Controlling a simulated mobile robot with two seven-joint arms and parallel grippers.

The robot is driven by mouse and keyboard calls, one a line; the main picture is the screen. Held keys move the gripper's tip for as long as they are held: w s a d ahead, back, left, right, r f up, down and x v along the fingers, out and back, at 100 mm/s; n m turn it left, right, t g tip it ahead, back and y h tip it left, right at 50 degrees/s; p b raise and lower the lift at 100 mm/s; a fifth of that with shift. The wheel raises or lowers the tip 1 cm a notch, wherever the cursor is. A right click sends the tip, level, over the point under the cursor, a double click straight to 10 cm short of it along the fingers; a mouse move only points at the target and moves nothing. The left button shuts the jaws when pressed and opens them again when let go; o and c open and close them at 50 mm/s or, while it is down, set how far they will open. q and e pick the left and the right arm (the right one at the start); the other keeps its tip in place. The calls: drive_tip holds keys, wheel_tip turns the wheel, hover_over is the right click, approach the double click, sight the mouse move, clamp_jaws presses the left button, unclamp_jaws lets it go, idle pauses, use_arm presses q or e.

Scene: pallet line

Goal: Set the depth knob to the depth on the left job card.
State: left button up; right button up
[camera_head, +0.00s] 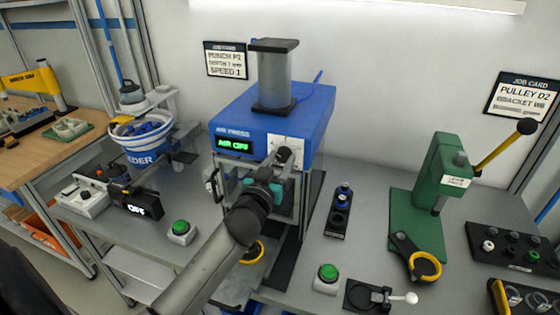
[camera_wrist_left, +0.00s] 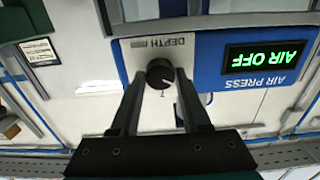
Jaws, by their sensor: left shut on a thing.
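The blue air press (camera_head: 232,112) stands at the middle of the bench, its display reading AIR OFF. Its white DEPTH plate (camera_head: 293,142) carries the black depth knob (camera_head: 284,154). My left gripper (camera_head: 283,163) is in front of the plate and shut on the knob. In the left wrist view the knob (camera_wrist_left: 160,73) appears upside down between the two fingertips (camera_wrist_left: 160,82); a pale pointer mark shows on its lower right, and a scale mark sits below it. The left job card (camera_head: 225,60) reads PUNCH P2, a blurred DEPTH line, and SPEED 1. My right gripper is not in view.
A feeder bowl (camera_head: 142,128) and a box reading OFF (camera_head: 138,206) stand left of the press. Green buttons (camera_head: 181,231) (camera_head: 327,272) flank it. A green hand press (camera_head: 440,165) with a yellow lever stands right, below the other job card (camera_head: 522,95).

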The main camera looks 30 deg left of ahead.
use_arm(q)
clamp_jaws()
drive_tip(key=shift+m, duration=0.4)
drive_tip(key=m+p, duration=0.1)
drive_tip(key=m, duration=0.2)
drive_tip(key=shift+m, duration=0.3)
drive_tip(key=m+p, duration=0.1)
drive_tip(key=m, duration=0.2)
drive_tip(key=shift+m, duration=0.3)
drive_tip(key=shift+m+p, duration=0.3)
drive_tip(key=shift+m, duration=1.6)
drive_tip(key=o, duration=0.9)
unclamp_jaws()
